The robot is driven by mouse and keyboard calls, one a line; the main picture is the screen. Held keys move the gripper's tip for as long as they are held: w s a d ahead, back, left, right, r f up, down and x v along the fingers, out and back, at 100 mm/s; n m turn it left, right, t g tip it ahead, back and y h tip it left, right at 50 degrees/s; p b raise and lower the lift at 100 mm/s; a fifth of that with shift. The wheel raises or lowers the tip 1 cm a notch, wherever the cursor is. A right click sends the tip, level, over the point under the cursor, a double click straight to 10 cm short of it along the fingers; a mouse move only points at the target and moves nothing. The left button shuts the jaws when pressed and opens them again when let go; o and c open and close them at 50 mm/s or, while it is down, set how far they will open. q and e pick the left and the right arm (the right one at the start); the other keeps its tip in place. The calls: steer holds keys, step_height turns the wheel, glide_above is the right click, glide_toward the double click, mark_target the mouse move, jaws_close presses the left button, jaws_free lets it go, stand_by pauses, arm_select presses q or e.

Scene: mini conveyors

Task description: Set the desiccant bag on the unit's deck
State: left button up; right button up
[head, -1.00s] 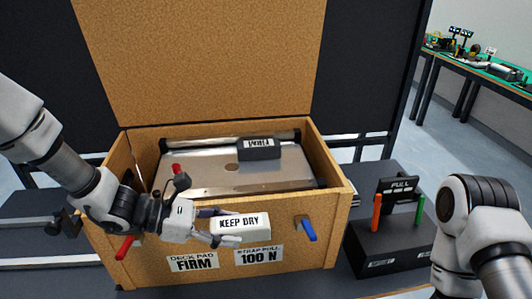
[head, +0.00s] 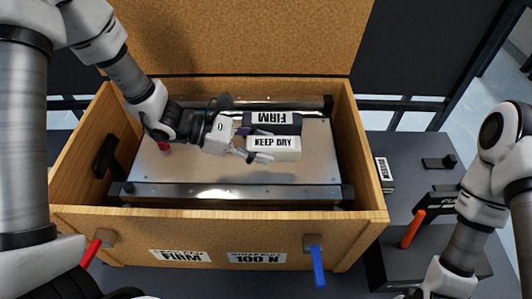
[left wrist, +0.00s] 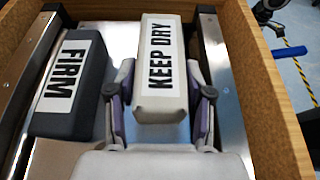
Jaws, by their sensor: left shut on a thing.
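The desiccant bag (head: 275,150) is a white block labelled KEEP DRY. My left gripper (head: 256,154) is shut on it, and in the left wrist view the fingers flank the near end of the bag (left wrist: 160,75). The bag is over the unit's silver deck (head: 240,175), beside the dark pad labelled FIRM (head: 272,120), which also shows in the left wrist view (left wrist: 68,85). I cannot tell whether the bag touches the deck. My right arm stands at the right, with its gripper out of view.
The unit sits inside an open cork-brown crate (head: 215,222) with a raised back lid. A red handle (head: 92,250) and a blue handle (head: 318,265) are on its front. An orange-handled tool (head: 413,229) stands on the right. The deck's front strip is clear.

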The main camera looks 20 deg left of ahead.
mark_target(263, 166)
arm_select(q)
steer(key=f, duration=0.2)
steer(key=w+f, duration=0.1)
steer(key=f, duration=0.2)
steer(key=shift+f, duration=0.15)
steer(key=shift+s, duration=0.2)
steer(key=o, duration=1.2)
steer(key=shift+w, duration=0.15)
arm_select(e)
steer(key=shift+w, duration=0.35)
